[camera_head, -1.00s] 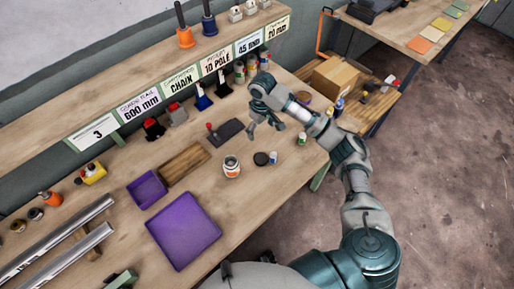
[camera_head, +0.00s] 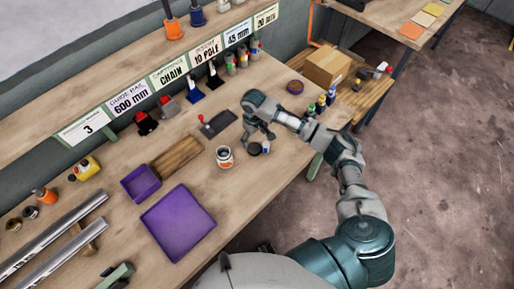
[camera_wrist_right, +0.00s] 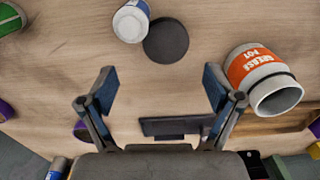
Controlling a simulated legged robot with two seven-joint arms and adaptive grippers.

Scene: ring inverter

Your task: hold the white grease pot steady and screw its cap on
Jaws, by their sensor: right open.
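The white grease pot (camera_head: 225,158) stands open-topped on the bench, with an orange label reading "GREASE POT" in the right wrist view (camera_wrist_right: 258,70). A dark round disc that looks like its cap (camera_head: 254,149) lies flat to the right of the pot; it also shows in the right wrist view (camera_wrist_right: 166,42). My right gripper (camera_head: 259,139) is open and empty over the bench close to the cap. In the right wrist view its fingers (camera_wrist_right: 160,78) are spread, with the cap beyond the tips and the pot to the right. My left gripper is not in view.
A small white and blue bottle (camera_wrist_right: 131,20) stands right against the cap. Purple trays (camera_head: 178,222) are at left. Bare bench lies in front of the pot.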

